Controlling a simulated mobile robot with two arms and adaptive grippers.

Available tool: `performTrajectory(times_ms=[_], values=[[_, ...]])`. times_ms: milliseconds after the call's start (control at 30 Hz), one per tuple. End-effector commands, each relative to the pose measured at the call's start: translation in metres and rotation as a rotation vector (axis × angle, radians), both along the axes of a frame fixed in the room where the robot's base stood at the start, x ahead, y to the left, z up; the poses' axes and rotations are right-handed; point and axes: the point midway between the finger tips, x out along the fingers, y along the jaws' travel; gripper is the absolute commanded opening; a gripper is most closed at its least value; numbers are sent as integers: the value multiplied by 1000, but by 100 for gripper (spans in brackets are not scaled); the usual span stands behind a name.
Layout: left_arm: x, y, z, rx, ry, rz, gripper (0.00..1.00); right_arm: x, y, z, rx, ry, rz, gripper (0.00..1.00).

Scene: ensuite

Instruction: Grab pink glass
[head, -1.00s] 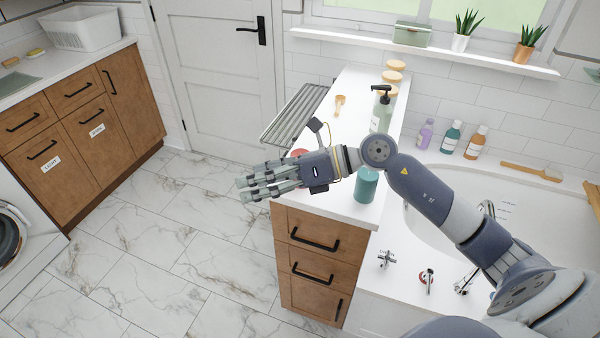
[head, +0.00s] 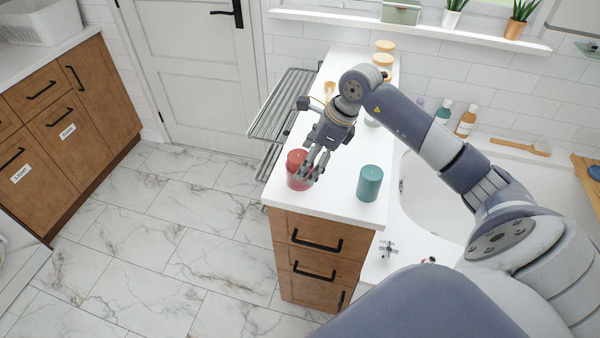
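A red-pink cylindrical object (head: 295,164) stands upright near the front left corner of the white counter. Its lower front looks paler and translucent, like pink glass; I cannot tell if this is a separate glass in front of a red candle. My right gripper (head: 312,172) points down at its right side. The fingers overlap it in the picture and partly hide it. I cannot tell whether they touch it or how far they are closed. My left gripper is not in view.
A teal candle (head: 370,183) stands close by on the right. Wooden-lidded jars (head: 384,60) are at the back of the counter (head: 335,205). A metal rack (head: 284,104) adjoins its left side.

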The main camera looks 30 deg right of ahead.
Motion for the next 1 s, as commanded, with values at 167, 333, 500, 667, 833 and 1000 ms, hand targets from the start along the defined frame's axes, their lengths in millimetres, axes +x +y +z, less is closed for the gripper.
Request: performTrajectory(times_ms=[167, 333, 500, 667, 833, 1000], values=[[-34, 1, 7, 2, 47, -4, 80, 3, 5, -10, 4, 3, -1, 81], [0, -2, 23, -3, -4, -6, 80, 9, 12, -29, 5, 4, 0, 81], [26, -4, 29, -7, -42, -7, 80, 14, 16, -48, 3, 2, 0, 81], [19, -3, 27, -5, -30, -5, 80, 15, 16, -51, 1, -1, 0, 81], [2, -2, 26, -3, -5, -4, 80, 15, 16, -51, 1, -1, 0, 68], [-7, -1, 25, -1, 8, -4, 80, 15, 16, -51, 1, -1, 0, 31]])
